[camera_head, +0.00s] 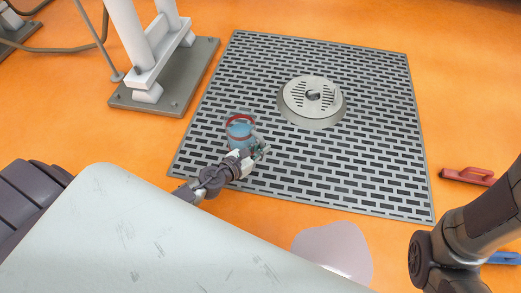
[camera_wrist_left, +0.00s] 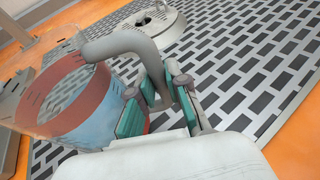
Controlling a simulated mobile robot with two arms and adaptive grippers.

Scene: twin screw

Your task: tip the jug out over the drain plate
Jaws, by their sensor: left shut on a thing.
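The jug (camera_head: 239,131) is clear with a red band near its top and blue liquid inside. My left gripper (camera_head: 258,152) is shut on its handle at the near left of the mat. In the left wrist view the jug (camera_wrist_left: 75,100) shows at the left, and its pale curved handle (camera_wrist_left: 125,45) runs down between the fingers of my left gripper (camera_wrist_left: 155,100). The drain plate (camera_head: 312,97), a round raised metal disc with slots, lies to the right of and beyond the jug. It also shows at the top of the left wrist view (camera_wrist_left: 150,22). My right gripper is not in view.
The slotted grey mat (camera_head: 360,165) lies on an orange floor. A white frame on a grey base (camera_head: 165,95) stands at the back left. A red-handled brush (camera_head: 468,176) and a blue item (camera_head: 503,258) lie at the right. A pale puddle (camera_head: 335,250) is at the front.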

